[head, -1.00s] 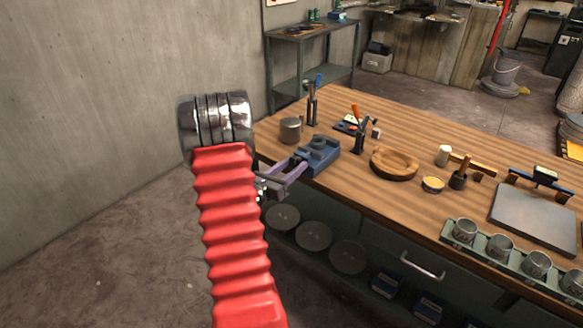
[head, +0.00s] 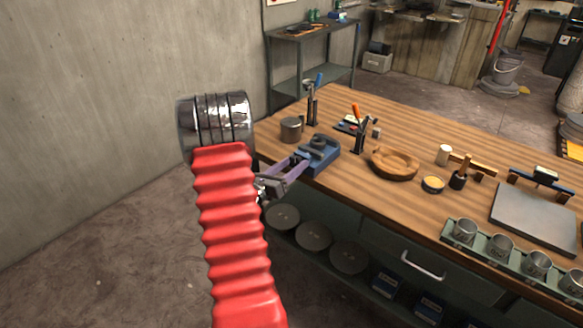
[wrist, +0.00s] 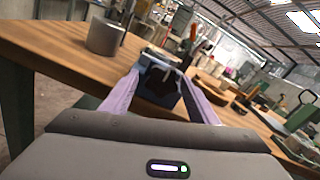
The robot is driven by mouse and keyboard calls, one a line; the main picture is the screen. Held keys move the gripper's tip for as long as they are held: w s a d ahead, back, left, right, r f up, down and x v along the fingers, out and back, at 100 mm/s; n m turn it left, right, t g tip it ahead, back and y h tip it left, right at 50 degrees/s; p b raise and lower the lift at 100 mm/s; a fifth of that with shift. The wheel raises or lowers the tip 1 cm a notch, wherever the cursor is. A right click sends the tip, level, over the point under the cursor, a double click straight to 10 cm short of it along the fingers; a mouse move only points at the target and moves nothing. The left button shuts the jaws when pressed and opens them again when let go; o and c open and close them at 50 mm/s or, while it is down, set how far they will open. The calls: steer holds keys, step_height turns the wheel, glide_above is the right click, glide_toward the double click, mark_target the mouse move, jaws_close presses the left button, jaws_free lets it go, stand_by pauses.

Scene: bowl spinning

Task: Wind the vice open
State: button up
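The blue vice (head: 324,150) sits on the left front edge of the wooden workbench. It also shows in the wrist view (wrist: 158,84), where its dark near face lies between the purple fingers. My gripper (head: 300,163) reaches the near end of the vice from the left. In the wrist view my gripper (wrist: 160,78) has its two fingers apart, one on each side of the vice's near end. I see no clear contact between the fingers and the vice. The vice's handle cannot be made out.
A metal cylinder (head: 291,129) stands just left of the vice. Upright tools (head: 358,136) stand behind it, and a wooden bowl (head: 394,162) is to its right. The workbench (head: 420,210) has a row of metal cups at its front right. The floor at left is clear.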

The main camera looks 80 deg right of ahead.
steer(key=shift+o, duration=0.5)
steer(key=shift+s, duration=0.1)
steer(key=shift+a, duration=0.2)
steer(key=v, duration=1.3)
steer(key=shift+w+a, duration=0.2)
steer(key=shift+f, duration=0.1)
